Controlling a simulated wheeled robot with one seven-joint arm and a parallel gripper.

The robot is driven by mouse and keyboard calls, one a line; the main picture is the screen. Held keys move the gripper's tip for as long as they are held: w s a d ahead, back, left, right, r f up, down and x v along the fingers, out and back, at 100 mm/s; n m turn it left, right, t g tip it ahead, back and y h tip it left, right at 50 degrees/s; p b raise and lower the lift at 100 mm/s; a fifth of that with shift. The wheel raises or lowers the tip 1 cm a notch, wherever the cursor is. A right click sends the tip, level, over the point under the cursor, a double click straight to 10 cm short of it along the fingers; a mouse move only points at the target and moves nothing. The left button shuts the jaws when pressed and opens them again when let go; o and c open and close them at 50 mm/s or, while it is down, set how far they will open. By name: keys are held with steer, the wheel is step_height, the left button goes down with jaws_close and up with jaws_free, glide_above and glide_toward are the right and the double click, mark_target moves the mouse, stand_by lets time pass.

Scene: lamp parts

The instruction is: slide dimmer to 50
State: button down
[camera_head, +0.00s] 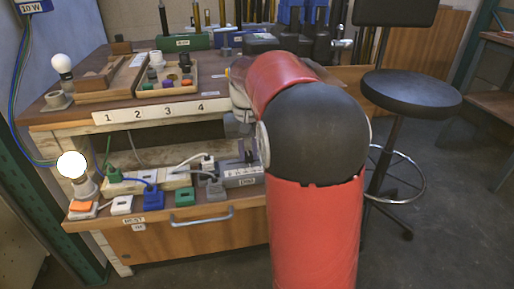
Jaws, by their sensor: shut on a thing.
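The dimmer (243,181) is a grey box with a pale scale strip on top and a small label on its front, at the right end of the lower shelf. My gripper (246,155) reaches down to the top of the dimmer, shut on its small slider knob. My red and black arm hides part of the gripper and the dimmer's right end. The knob's exact place on the scale is too small to read. A lit bulb (72,165) glows white in a socket at the left of the lower shelf.
Power strips (147,181) with plugs and cables lie left of the dimmer. Coloured switches (153,200) line the shelf's front edge above a drawer handle (202,216). The upper bench holds a parts tray (168,83) and an unlit bulb (62,64). A black stool (412,92) stands right.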

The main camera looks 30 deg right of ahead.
steer(key=shift+w+a, duration=0.2)
steer(key=shift+a, duration=0.55)
steer(key=c, duration=1.3)
jaws_free()
step_height(320, 180, up, 8)
steer(key=shift+f+p, duration=0.1)
steer(key=shift+p, duration=0.5)
